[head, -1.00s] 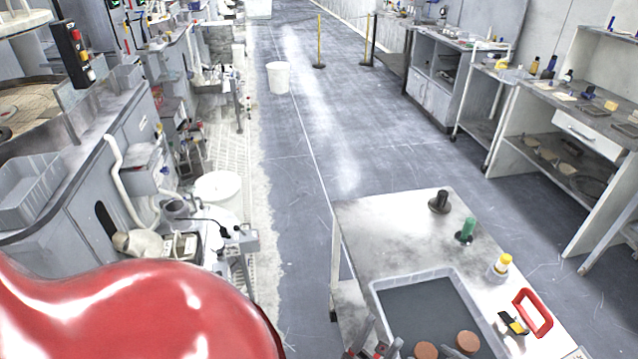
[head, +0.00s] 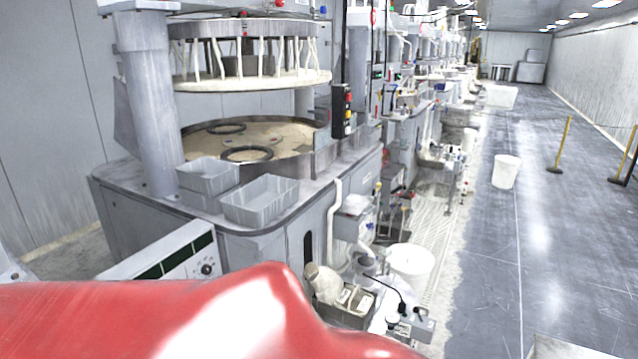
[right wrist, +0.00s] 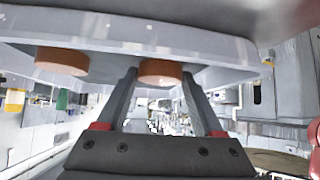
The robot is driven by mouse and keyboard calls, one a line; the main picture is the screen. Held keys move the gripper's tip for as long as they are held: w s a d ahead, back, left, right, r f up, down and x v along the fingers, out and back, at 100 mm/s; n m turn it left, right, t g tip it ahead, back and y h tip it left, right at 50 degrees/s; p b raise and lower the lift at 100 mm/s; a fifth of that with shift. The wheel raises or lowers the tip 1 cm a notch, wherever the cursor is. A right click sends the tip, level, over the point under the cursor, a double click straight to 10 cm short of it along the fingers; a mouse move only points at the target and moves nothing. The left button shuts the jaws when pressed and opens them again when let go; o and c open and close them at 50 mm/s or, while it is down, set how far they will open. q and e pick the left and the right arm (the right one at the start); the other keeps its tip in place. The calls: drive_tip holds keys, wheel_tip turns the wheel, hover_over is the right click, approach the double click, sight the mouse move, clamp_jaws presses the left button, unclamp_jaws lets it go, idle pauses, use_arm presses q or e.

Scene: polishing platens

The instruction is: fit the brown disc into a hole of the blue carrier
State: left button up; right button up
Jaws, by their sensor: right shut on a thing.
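In the right wrist view, my right gripper (right wrist: 159,76) is shut on a brown disc (right wrist: 160,72), which sits between its two fingertips. A second brown disc (right wrist: 62,60) is to the left, by the grey tray (right wrist: 215,50). The wrist picture looks upside down, and I cannot tell whether the held disc is clear of the tray. In the head view, dark rings (head: 247,154) lie on the beige lower platen (head: 292,136) of the polishing machine. I see no clearly blue carrier or its holes. My left gripper is not in view.
Two grey bins (head: 262,203) stand on the machine's front ledge. The upper platen (head: 250,82) hangs above the lower one with a gap between. A white bucket (head: 506,171) stands on the aisle floor at the right, with free floor around it.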

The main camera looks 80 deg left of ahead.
drive_tip(key=shift+r+p, duration=1.75)
drive_tip(key=shift+r, duration=1.65)
